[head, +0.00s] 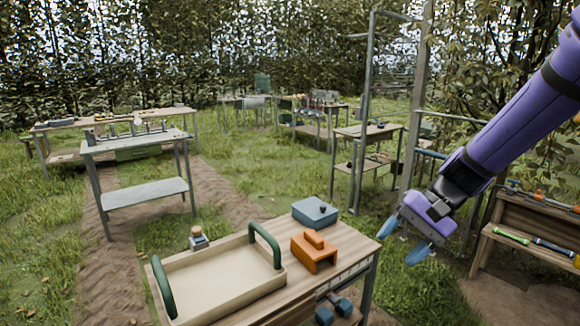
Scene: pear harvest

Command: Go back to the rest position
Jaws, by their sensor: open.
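My gripper (404,243) hangs from the purple arm at the right, its blue-tipped fingers apart and nothing between them. It is in the air past the right end of the wooden table (335,240), apart from it in the picture. A beige tray (222,280) with green handles is on the table and looks empty. No pear can be made out.
On the table are an orange block-like object (314,252), a blue-grey box (315,212) and a small jar (198,239). A grey-blue table (140,145) stands at left. A metal frame (366,100) and a wooden bench (535,222) are near the arm. Grass lies between.

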